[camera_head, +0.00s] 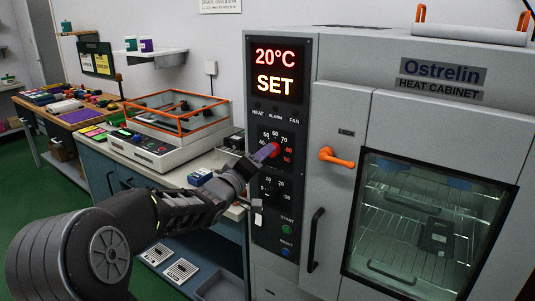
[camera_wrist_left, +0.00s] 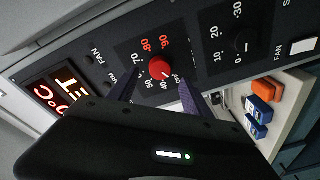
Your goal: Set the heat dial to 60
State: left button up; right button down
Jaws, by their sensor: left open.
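The heat dial is a red round knob (camera_wrist_left: 160,68) on the cabinet's dark control panel (camera_head: 276,190), with printed numbers around it. A small pale mark on the knob points toward the OFF and 40 side in the left wrist view; its exact setting is hard to read. My left gripper (camera_wrist_left: 158,80) is open, with one finger on each side of the knob. I cannot tell whether the fingers touch it. In the head view my left gripper (camera_head: 262,156) reaches the panel from the left and partly hides the dial. The display (camera_head: 275,70) reads 20°C SET. My right gripper is not in view.
A lower dial (camera_wrist_left: 240,44), a green START button (camera_head: 287,218) and a blue button (camera_head: 286,241) sit below. An orange door latch (camera_head: 337,157) juts out to the right. A bench with an orange-framed tester (camera_head: 176,113) stands left.

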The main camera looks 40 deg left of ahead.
pick_arm(q)
jog(key=w, duration=0.4)
jog(key=shift+a, duration=0.3)
grip_shut()
dwell(0.3)
